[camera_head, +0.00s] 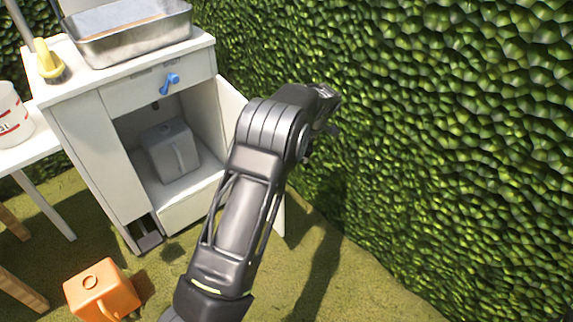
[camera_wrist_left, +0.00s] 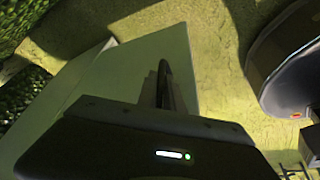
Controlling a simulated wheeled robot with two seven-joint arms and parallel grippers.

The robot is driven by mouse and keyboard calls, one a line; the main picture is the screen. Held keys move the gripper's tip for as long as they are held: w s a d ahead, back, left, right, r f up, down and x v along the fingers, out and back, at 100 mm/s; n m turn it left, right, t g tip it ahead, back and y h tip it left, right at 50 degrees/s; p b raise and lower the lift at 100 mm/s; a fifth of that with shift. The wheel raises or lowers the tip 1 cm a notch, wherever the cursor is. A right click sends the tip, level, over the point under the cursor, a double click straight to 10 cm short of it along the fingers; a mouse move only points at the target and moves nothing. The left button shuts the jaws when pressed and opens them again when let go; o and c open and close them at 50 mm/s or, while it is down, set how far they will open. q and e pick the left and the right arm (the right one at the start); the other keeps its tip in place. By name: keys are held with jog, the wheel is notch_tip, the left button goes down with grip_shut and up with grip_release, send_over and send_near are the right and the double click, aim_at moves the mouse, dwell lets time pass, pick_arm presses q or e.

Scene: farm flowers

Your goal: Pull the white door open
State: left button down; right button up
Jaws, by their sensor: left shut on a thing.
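The white door (camera_head: 231,112) of the white cabinet (camera_head: 95,140) stands open, swung out to the right, with the compartment exposed. My arm covers much of the door, and its lower corner shows beyond the arm. In the left wrist view the door's pale panel (camera_wrist_left: 130,78) lies before my left gripper (camera_wrist_left: 165,85). The gripper is shut on the door; whether it holds a handle or the edge is not clear. In the head view its fingers are mostly hidden behind the wrist. My right gripper is not in view.
A grey canister (camera_head: 170,152) sits inside the cabinet. A blue handle (camera_head: 170,82) is on the drawer above. A metal tray (camera_head: 135,35) and a yellow-handled brush (camera_head: 48,62) are on top. An orange canister (camera_head: 102,290) stands on the ground. A green hedge (camera_head: 440,120) borders the right.

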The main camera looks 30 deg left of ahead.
pick_arm(q)
jog(key=c, duration=1.8)
grip_release()
jog(key=shift+o, duration=0.2)
jog(key=p+v, duration=0.2)
jog(key=v, duration=0.5)
jog(key=shift+r+p, duration=0.35)
jog(key=shift+w+d+f, duration=0.1)
jog(key=shift+d, duration=0.05)
